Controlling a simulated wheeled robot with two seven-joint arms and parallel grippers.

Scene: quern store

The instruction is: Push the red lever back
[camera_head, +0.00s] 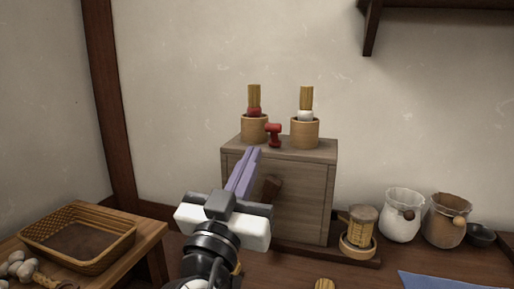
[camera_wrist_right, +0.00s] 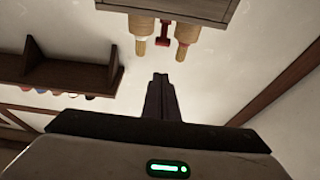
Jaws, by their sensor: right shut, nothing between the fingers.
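The red lever (camera_head: 274,134) stands on top of a wooden box (camera_head: 305,190), between two round wooden cups. It also shows in the right wrist view (camera_wrist_right: 163,33), where the box edge (camera_wrist_right: 180,8) is at the top. My right gripper (camera_head: 254,151) has its purple fingers shut and empty. In the head view its tips overlap the upper front of the box, below and left of the lever, with a gap in the picture. The fingers also show in the wrist view (camera_wrist_right: 160,77), apart from the lever. My left gripper is not in view.
The left cup (camera_head: 254,130) holds a red-banded brush-like piece, the right cup (camera_head: 305,133) a white-banded one. Both stand close to the lever. A wicker basket (camera_head: 80,237) is at left. A white jar (camera_head: 402,216) and a brown jar (camera_head: 445,220) stand right of the box.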

